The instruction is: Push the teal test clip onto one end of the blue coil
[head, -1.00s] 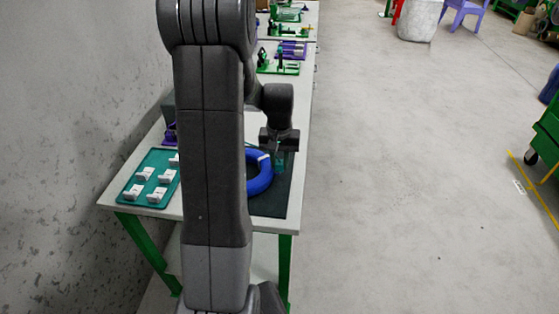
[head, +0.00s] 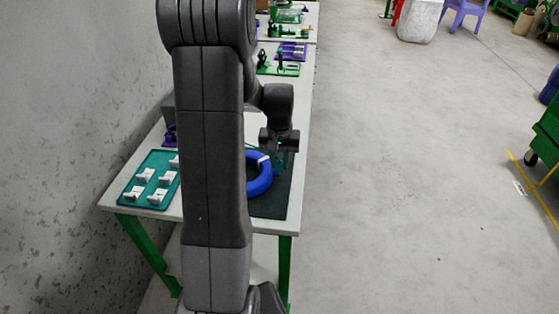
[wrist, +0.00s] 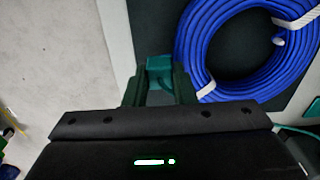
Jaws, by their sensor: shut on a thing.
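The blue coil (head: 260,181) lies on a dark mat on the table, partly hidden behind my arm in the head view. In the wrist view the coil (wrist: 188,62) is bound with white ties, and a short cable end (wrist: 279,41) shows by the upper tie. My gripper (head: 284,158) is above the mat at the coil's right side. In the wrist view my gripper (wrist: 160,78) is shut on the teal test clip (wrist: 160,68), which points toward the top of the picture beside the coil. The clip and coil appear apart; their height difference is unclear.
A teal tray (head: 130,193) with several white pieces stands left of my arm. The dark mat (head: 270,207) has free room in front of the coil. The table's right edge is close to my gripper. More fixtures (head: 280,68) stand on the tables behind.

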